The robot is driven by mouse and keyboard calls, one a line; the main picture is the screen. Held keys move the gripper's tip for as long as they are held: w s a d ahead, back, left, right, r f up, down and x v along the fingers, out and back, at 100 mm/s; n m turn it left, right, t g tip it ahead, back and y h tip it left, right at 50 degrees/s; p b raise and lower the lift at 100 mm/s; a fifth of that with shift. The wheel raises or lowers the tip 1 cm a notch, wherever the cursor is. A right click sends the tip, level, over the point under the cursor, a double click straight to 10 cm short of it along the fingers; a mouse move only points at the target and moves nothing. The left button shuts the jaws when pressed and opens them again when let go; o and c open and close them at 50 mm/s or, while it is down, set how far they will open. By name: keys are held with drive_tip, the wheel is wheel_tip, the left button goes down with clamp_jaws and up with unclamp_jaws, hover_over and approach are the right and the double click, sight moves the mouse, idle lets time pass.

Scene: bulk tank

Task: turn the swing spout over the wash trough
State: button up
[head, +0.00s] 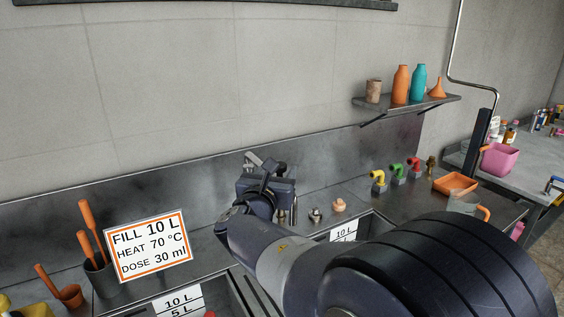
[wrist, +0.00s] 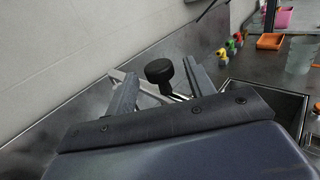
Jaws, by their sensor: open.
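My gripper (head: 266,178) is open above the back of the steel counter. In the wrist view, its two fingers (wrist: 156,78) stand apart on either side of a round black knob (wrist: 159,70), with a gap visible on both sides. Pale metal bars (wrist: 135,88), apparently part of the swing spout, show beside and behind the knob. My gripper and arm hide most of the spout in the head view, so its direction is unclear. One sunken basin (head: 377,229) lies right of the gripper and another (head: 225,300) lies in front; I cannot tell which is the wash trough.
A sign (head: 148,246) and a cup of orange-handled tools (head: 101,279) stand at left. Small fittings (head: 338,206) and coloured taps (head: 397,172) stand right of the gripper. A wall shelf (head: 406,105) holds bottles. The wall runs close behind.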

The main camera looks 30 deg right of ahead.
sight(282, 164)
drive_tip(key=shift+p+x, duration=0.3)
drive_tip(key=shift+x, duration=1.9)
clamp_jaws()
